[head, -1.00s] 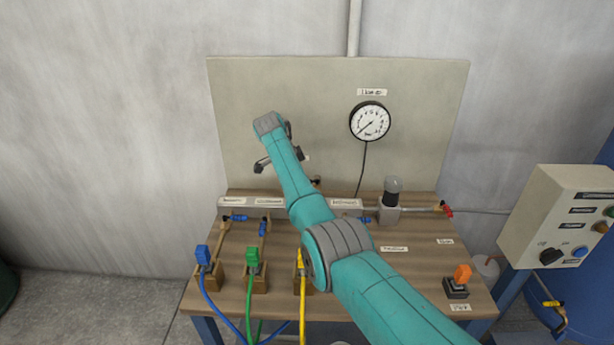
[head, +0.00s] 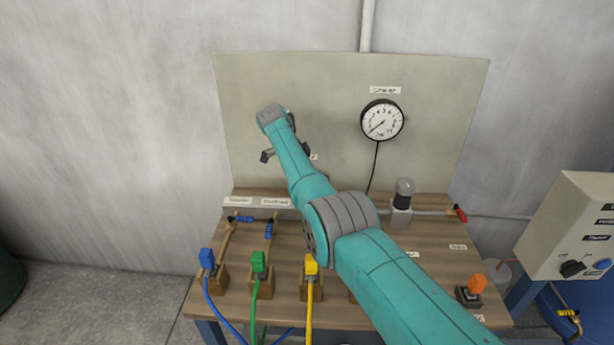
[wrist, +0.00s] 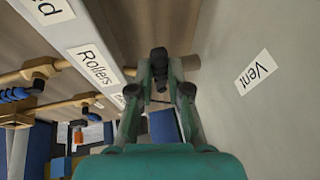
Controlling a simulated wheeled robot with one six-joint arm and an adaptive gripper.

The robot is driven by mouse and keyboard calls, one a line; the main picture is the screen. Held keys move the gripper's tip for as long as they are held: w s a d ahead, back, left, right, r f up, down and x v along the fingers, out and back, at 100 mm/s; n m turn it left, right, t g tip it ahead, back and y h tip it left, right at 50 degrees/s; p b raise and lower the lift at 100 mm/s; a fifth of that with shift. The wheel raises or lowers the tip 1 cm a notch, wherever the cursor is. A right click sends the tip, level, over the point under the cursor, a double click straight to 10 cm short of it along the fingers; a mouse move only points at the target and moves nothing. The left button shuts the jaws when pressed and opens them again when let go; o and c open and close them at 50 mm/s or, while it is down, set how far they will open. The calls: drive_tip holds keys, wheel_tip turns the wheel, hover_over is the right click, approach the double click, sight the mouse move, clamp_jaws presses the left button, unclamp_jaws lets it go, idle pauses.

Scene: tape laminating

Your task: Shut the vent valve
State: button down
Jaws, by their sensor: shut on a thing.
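My gripper (wrist: 159,80) is at the back panel, with its two fingers closed around a small dark piece (wrist: 159,56), which looks like the vent valve's handle. A white "Vent" label (wrist: 257,71) is on the panel just right of the fingers in the wrist view. The valve's body is mostly hidden, so its handle angle cannot be told.
The grey back panel (head: 330,85) carries a round gauge (head: 382,120). The wooden bench (head: 435,275) holds blue (head: 207,259), green (head: 258,262) and yellow (head: 311,265) connectors with hoses. A "Rollers" label (wrist: 95,65) marks the rail close by. A control box (head: 565,225) stands at right.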

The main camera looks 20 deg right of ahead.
drive_tip(key=c, duration=1.1)
unclamp_jaws()
drive_tip(key=v, duration=1.2)
